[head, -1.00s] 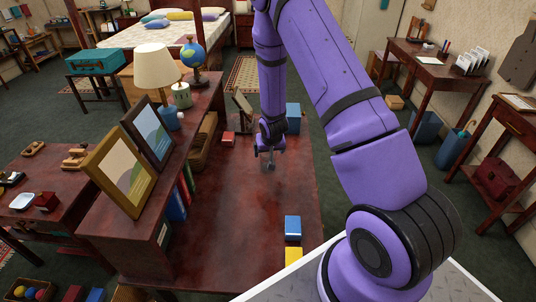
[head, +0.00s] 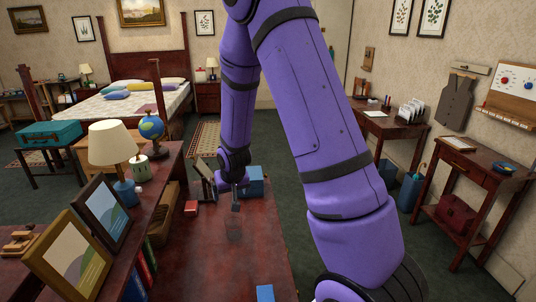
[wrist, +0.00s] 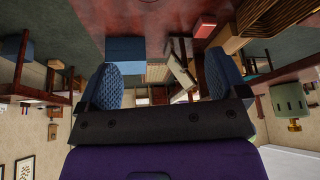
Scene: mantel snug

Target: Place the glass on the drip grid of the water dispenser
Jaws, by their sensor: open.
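My gripper (head: 236,200) hangs over the far half of the dark red table (head: 215,265). In the wrist view its two blue padded fingers (wrist: 163,78) are wide apart with nothing held between them. I cannot make out the glass for certain; a faint smudge shows on the tabletop below the gripper. I cannot identify a water dispenser or drip grid for certain. A pale green canister (head: 141,167) stands on the shelf at the left, and it also shows upside down with a brass fitting in the wrist view (wrist: 289,98).
A blue box (head: 254,181), a small red block (head: 191,208) and a tilted wooden stand (head: 203,178) are near the gripper. The raised shelf at the left holds picture frames (head: 100,215), a lamp (head: 112,145) and a globe (head: 151,126). The table's middle looks mostly clear.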

